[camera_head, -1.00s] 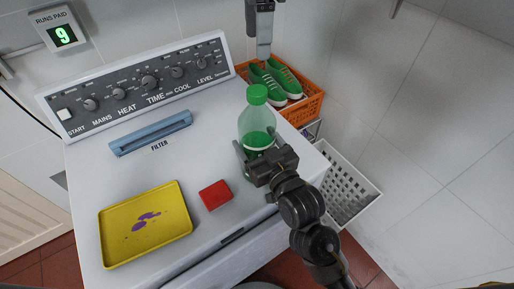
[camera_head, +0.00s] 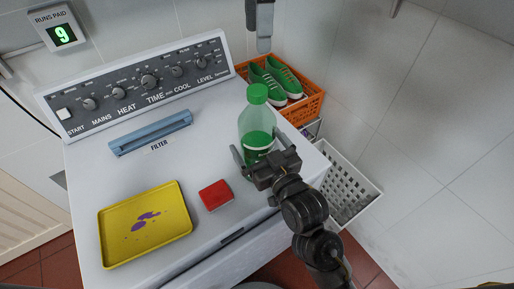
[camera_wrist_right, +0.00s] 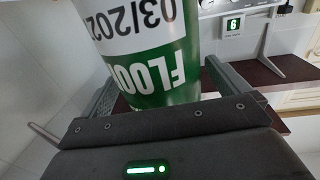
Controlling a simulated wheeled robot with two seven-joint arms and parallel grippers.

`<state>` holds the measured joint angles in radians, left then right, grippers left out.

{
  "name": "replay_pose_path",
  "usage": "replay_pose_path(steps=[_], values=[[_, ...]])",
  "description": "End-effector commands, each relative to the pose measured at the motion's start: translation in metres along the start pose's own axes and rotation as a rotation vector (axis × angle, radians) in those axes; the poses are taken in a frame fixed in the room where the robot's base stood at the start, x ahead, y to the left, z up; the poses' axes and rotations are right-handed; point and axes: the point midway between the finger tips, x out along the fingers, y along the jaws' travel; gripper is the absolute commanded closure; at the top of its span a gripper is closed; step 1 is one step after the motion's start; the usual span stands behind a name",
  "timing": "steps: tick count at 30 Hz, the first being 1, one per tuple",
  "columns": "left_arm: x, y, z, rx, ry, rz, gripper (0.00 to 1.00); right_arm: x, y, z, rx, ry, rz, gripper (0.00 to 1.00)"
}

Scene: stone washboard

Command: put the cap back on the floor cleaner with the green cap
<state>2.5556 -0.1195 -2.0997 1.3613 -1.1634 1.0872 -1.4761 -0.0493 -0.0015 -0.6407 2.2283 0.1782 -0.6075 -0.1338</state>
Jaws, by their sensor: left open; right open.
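The floor cleaner (camera_head: 253,125) is a clear bottle with green liquid, upright on the white machine top near its right edge. The green cap (camera_head: 257,94) sits on its neck; how tightly, I cannot tell. My right gripper (camera_head: 259,154) is open, with its fingers on either side of the lower bottle. In the right wrist view the green and white label of the floor cleaner (camera_wrist_right: 150,70) stands between the spread fingers.
A red block (camera_head: 215,195) and a yellow tray (camera_head: 112,241) with purple stains lie left of my right gripper. A blue filter handle (camera_head: 150,133) is behind them. An orange crate (camera_head: 309,107) with green shoes (camera_head: 284,77) and a white basket (camera_head: 364,190) stand right of the machine.

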Motion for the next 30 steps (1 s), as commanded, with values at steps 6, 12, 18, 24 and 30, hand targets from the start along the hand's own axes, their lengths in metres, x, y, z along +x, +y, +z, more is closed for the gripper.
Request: replay_pose_path(steps=[6,12,18,24,30], values=[[0.012,0.000,0.000,0.000,0.000,0.000,0.39,-0.042,0.000,0.003,0.002,-0.002,-0.001,0.00],[0.018,0.000,0.000,0.000,0.000,0.000,0.39,-0.076,0.000,0.002,0.001,-0.002,-0.001,0.00],[0.020,0.000,0.000,0.000,0.000,0.000,0.39,-0.094,0.000,0.001,0.002,-0.001,0.000,0.00],[0.020,0.000,0.000,0.000,0.000,0.000,0.39,-0.097,0.000,0.000,0.001,0.000,0.000,0.00],[0.020,0.000,0.000,0.000,0.000,0.000,0.39,-0.097,0.000,0.000,0.001,-0.001,0.000,0.00]])
